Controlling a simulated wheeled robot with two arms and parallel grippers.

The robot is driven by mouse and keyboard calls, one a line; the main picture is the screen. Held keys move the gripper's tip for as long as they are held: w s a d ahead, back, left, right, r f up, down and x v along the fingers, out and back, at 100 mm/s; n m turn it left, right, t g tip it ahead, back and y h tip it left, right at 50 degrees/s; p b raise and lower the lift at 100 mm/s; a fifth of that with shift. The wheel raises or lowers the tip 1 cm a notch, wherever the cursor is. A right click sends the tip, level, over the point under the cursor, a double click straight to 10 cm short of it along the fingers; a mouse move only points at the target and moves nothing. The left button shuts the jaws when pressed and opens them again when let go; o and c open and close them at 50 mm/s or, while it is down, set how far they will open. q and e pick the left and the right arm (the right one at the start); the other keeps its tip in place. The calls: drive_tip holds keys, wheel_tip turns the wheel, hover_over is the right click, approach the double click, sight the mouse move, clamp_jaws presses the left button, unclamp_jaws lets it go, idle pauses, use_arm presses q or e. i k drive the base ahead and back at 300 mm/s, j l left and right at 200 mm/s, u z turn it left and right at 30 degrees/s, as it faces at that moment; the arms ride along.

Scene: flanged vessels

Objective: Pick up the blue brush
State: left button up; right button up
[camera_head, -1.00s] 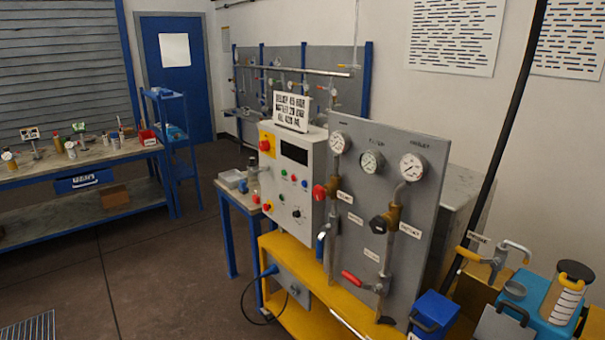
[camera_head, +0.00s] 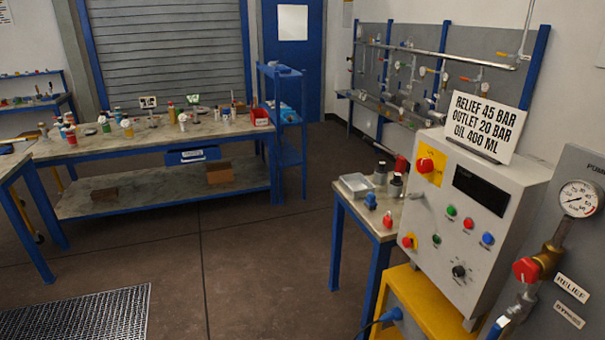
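I cannot make out a blue brush in this view. Small blue items show, but none is clearly a brush. The long workbench (camera_head: 100,150) at the left holds several bottles and small items, too small to tell apart. Neither of my grippers is in view.
A grey control box (camera_head: 470,215) with a sign (camera_head: 483,127) stands at the right, by a gauge panel (camera_head: 585,240). A blue shelf rack (camera_head: 290,150) stands by the blue door (camera_head: 293,60). The middle floor (camera_head: 255,270) is clear; a grate (camera_head: 75,315) lies at lower left.

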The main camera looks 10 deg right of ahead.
sight(369, 203)
drive_tip(key=i+z, duration=0.1)
drive_tip(key=i, duration=0.5)
drive_tip(key=i+j, duration=0.2)
drive_tip(key=i, duration=0.35)
drive_tip(key=i+z, duration=0.6)
drive_tip(key=z, duration=0.2)
drive_tip(key=i+j+z, duration=0.1)
drive_tip(key=i+z, duration=0.3)
drive_tip(key=i+j+z, duration=0.15)
drive_tip(key=z, duration=0.3)
drive_tip(key=i+j+z, duration=0.2)
drive_tip(key=j+z, duration=0.2)
